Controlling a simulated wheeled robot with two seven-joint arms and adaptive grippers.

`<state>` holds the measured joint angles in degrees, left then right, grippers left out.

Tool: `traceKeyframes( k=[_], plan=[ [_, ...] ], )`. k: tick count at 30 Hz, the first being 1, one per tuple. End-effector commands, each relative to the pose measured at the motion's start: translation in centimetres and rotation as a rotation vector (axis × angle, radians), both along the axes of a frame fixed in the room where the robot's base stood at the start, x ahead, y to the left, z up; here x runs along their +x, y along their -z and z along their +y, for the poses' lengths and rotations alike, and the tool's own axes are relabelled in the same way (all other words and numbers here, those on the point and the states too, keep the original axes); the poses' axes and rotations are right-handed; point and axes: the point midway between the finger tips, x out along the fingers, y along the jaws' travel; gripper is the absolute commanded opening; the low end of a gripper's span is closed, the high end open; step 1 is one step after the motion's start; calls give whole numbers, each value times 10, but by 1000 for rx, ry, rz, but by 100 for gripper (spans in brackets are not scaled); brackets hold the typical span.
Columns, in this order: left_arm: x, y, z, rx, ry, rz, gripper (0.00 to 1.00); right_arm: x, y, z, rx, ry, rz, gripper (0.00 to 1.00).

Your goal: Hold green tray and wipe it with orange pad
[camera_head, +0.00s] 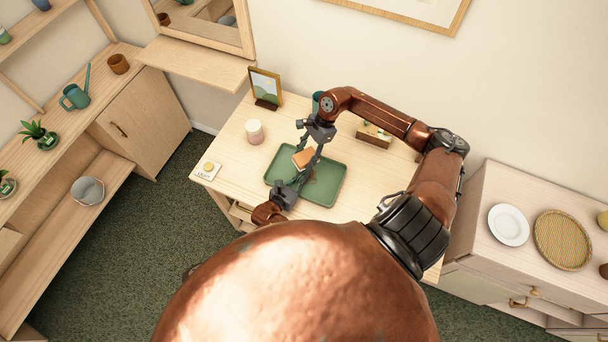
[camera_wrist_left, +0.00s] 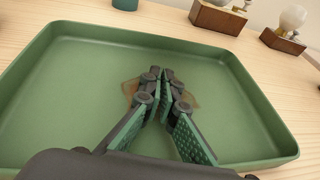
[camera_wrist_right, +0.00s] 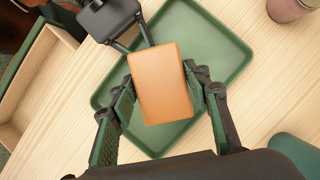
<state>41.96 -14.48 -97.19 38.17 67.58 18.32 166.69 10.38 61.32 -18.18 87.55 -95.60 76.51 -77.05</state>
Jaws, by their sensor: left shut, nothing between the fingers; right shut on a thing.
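The green tray (camera_head: 334,188) lies flat on the light wood table. A brownish smear (camera_wrist_left: 188,100) shows on its floor, partly hidden behind my left fingers. My left gripper (camera_wrist_left: 165,76) is shut and empty, reaching in over the tray's near left part; it also shows in the head view (camera_head: 298,180). My right gripper (camera_head: 308,156) is shut on the orange pad (camera_wrist_right: 160,84), one finger at each side. The pad is over the tray, close to the left gripper in the head view. I cannot tell whether it touches the tray floor.
A wooden box (camera_head: 373,136) and a teal cup (camera_wrist_right: 297,150) are at the back. A cabinet with a white plate (camera_head: 508,225) stands at right.

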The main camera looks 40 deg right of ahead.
Motion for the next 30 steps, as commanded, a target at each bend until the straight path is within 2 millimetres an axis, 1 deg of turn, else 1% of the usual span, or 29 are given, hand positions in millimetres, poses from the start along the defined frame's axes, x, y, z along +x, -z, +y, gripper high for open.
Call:
traceKeyframes(
  k=[10, 11, 30],
  plan=[
    [0, 0, 0, 0, 0, 0, 0, 0, 0, 0, 0, 0, 0, 25],
    [0, 0, 0, 0, 0, 0, 1, 0, 0, 0, 0, 0, 0, 25],
    [0, 0, 0, 0, 0, 0, 45, 0, 0, 0, 0, 0, 0, 25]
  ],
)
